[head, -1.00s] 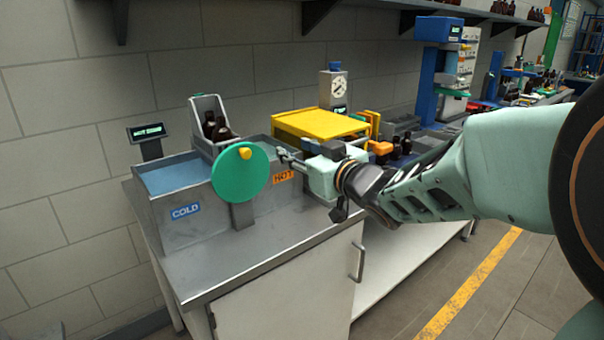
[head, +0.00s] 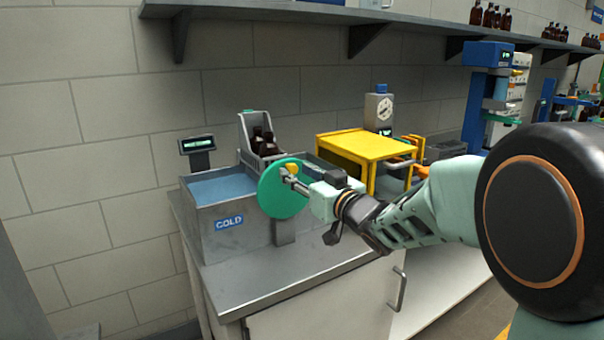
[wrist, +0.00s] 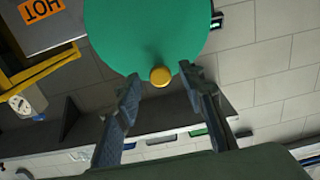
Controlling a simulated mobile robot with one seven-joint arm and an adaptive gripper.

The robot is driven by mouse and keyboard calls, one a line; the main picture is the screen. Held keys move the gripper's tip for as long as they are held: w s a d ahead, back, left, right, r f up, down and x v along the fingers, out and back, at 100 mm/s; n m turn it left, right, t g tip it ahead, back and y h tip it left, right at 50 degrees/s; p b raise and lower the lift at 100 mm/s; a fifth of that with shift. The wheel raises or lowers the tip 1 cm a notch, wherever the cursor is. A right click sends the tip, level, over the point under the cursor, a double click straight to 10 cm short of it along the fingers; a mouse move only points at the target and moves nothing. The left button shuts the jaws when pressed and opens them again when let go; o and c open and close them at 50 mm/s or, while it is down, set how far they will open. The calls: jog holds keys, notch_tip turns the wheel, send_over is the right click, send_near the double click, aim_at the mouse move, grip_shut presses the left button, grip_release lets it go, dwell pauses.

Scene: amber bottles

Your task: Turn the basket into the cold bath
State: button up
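The grey basket (head: 247,135) holds brown bottles (head: 264,141) and stands tilted above the double bath, behind the green wheel (head: 275,198). The cold bath (head: 222,187) is on the left with blue water and a COLD label. The hot bath is mostly hidden by the wheel and my arm; its HOT label (wrist: 41,9) shows in the wrist view. The wheel has a yellow knob (wrist: 160,76) near its rim. My gripper (wrist: 159,78) is open, its fingertips on either side of the knob with visible gaps. In the head view my gripper (head: 287,175) is at the knob.
A small display (head: 197,144) stands behind the cold bath. A yellow stand (head: 365,146) is to the right, close behind my arm, with a dial device (head: 379,108) beyond it. A wall shelf (head: 330,18) runs above. The counter front (head: 290,265) is clear.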

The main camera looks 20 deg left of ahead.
jog(key=shift+w+a, duration=0.2)
jog(key=shift+a, duration=0.05)
jog(key=shift+c, duration=0.7)
grip_shut()
